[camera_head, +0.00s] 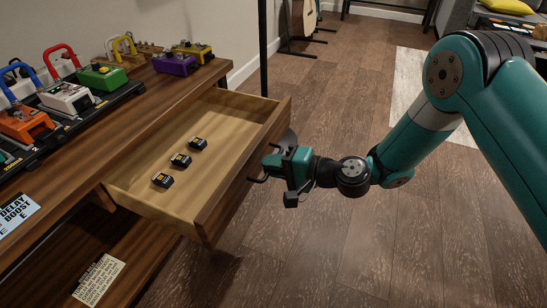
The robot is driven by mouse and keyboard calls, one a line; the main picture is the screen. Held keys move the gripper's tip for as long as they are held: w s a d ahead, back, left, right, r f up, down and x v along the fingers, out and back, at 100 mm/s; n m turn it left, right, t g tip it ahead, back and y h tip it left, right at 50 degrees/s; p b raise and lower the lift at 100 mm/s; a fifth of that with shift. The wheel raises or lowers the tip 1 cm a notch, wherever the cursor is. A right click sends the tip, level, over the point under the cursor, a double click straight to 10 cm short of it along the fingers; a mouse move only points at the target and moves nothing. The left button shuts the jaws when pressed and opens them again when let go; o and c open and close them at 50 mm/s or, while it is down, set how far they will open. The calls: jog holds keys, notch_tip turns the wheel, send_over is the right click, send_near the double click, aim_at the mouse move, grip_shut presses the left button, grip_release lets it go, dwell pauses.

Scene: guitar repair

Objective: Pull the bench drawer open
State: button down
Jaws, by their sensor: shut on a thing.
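The bench drawer (130,193) stands well out from the wooden bench (165,95), and its pale inside shows. Several small black blocks with yellow marks, such as this block (180,160), lie in a row in it. My gripper (269,169) is at the outside of the drawer's dark front panel (235,180), near its middle. It is shut on the drawer handle, which is mostly hidden by the fingers.
Coloured pedals, such as an orange pedal (27,123) and a purple pedal (175,64), stand on the bench top. A lower shelf (75,255) holds a printed card (98,280). A guitar (303,18) stands at the back. The wood floor (330,240) around my arm is clear.

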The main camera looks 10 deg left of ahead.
jog(key=shift+s, duration=0.25)
jog(key=c, duration=1.3)
grip_release()
jog(key=shift+o, duration=0.3)
jog(key=shift+w+d, duration=0.1)
jog(key=shift+w, duration=0.05)
jog(key=p+v, duration=0.5)
jog(key=v, duration=1.2)
jog(key=shift+d, duration=0.2)
